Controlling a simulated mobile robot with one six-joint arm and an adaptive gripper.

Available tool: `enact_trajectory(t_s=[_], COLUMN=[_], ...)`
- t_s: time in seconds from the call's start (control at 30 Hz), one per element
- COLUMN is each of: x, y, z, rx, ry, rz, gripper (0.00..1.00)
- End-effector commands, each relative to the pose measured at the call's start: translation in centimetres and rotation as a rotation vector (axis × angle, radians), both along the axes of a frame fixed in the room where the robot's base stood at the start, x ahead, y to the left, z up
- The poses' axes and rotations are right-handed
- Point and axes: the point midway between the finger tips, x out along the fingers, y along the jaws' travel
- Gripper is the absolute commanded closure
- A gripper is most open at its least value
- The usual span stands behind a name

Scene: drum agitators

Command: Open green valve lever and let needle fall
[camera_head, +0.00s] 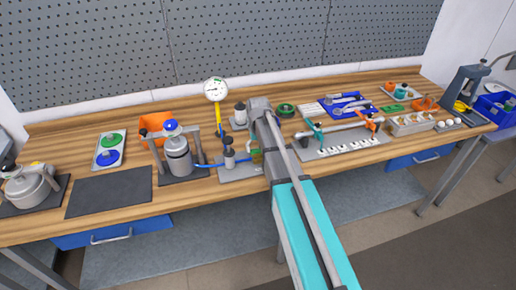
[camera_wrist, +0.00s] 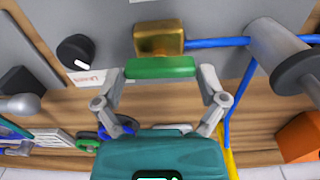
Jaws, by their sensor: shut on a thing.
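The green valve lever (camera_wrist: 160,67) lies between the two fingers of my gripper (camera_wrist: 166,78) in the wrist view, a finger at each end. It sits against the brass valve body (camera_wrist: 158,38), which joins a blue hose. In the head view the brass valve (camera_head: 255,154) shows only partly beside my arm, and my gripper's fingers are hidden there. The round white dial gauge (camera_head: 215,89) stands on a yellow stem behind the valve. Its needle is too small to read.
A grey cylinder (camera_wrist: 283,55) and a black knob (camera_wrist: 75,52) flank the valve. A metal vessel with a blue cap (camera_head: 177,150) stands in a frame left of it. A dark mat (camera_head: 108,192) lies bare at the left. Fixtures and tools crowd the bench at right.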

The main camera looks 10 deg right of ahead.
Motion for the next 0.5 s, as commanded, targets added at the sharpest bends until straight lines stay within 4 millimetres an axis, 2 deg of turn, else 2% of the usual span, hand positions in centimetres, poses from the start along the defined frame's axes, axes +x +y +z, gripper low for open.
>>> enact_trajectory(t_s=[0.43, 0.47, 0.5], x=[-0.21, -0.22, -0.21], y=[-0.01, -0.01, -0.01], z=[-0.04, -0.04, -0.04], rx=[0.0, 0.0, 0.0], ry=[0.004, 0.004, 0.004], rz=[0.013, 0.013, 0.012], gripper=[0.56, 0.03, 0.0])
